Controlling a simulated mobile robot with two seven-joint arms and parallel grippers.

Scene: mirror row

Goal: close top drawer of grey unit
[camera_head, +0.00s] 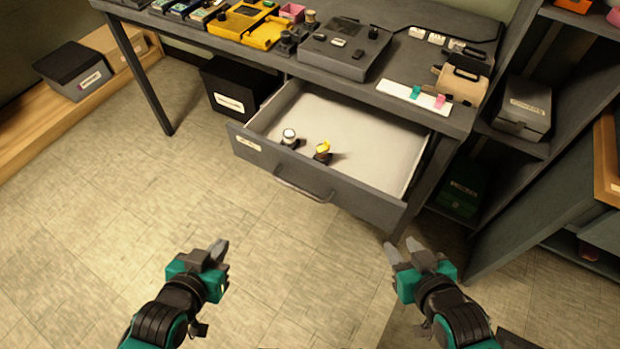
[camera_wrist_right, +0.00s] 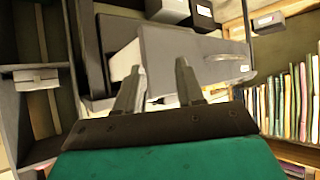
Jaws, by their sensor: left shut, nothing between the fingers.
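The grey drawer (camera_head: 315,185) under the grey desk is pulled well open. Its front has a bar handle (camera_head: 303,188) and a small white label. Two small items lie inside near the front: a white-topped dark one (camera_head: 289,138) and a yellow-topped one (camera_head: 322,151). My left gripper (camera_head: 218,248) is shut and empty, in front of the drawer to the left. My right gripper (camera_head: 401,248) is open and empty, just in front of the drawer's right corner, not touching it. The right wrist view shows its two fingers (camera_wrist_right: 158,72) apart, with the drawer front (camera_wrist_right: 190,50) beyond.
The desk top (camera_head: 420,75) holds a grey device (camera_head: 345,48), yellow trays and a tan roll (camera_head: 462,80). A black box (camera_head: 235,90) stands under the desk. Shelves (camera_head: 520,150) rise close on the right. The floor in front of the drawer is clear.

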